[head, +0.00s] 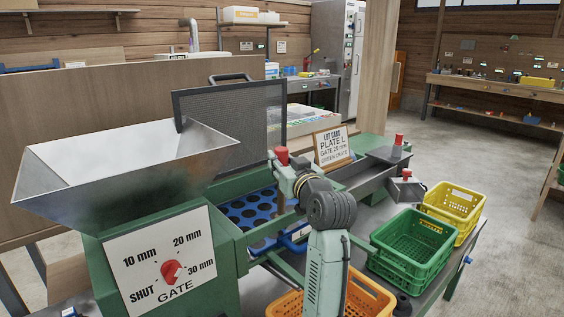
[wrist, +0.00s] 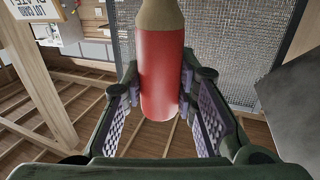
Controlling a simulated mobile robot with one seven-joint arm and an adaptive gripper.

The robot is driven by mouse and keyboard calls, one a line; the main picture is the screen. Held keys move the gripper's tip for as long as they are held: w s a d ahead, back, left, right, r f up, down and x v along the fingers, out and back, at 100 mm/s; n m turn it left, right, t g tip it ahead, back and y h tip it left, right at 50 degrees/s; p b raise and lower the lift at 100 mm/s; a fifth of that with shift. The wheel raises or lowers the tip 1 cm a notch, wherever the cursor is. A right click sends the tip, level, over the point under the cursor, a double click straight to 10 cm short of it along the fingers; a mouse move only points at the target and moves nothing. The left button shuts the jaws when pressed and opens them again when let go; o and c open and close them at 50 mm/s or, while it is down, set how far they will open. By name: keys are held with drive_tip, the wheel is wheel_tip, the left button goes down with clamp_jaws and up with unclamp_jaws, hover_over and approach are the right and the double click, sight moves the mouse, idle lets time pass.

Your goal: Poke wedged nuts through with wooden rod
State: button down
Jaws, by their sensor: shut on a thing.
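My gripper (wrist: 160,100) is shut on the wooden rod by its red grip (wrist: 162,60). The rod's tan wood (wrist: 160,12) shows at the top edge of the wrist view. In the head view the red grip (head: 281,155) stands up at my gripper (head: 284,178), beside the mesh guard. The blue plate (head: 240,216) with round holes lies in the green machine, below and left of my gripper. My arm and the hopper hide parts of it. I cannot make out any wedged nuts, nor the rod's far end.
The steel hopper (head: 120,165) and gate dial (head: 172,271) are at left. The mesh guard (head: 230,125) stands behind the plate. A lot card (head: 332,147) reads plate L, gate 20 mm, green crate. Orange (head: 372,292), green (head: 412,265) and yellow (head: 462,215) crates are at right.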

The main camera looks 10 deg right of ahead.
sight(282, 150)
drive_tip(key=shift+f+b, duration=0.35)
drive_tip(key=shift+f, duration=0.2)
idle(0.9)
drive_tip(key=shift+r, duration=0.1)
drive_tip(key=shift+r+p, duration=2.65)
drive_tip(key=shift+r, duration=0.8)
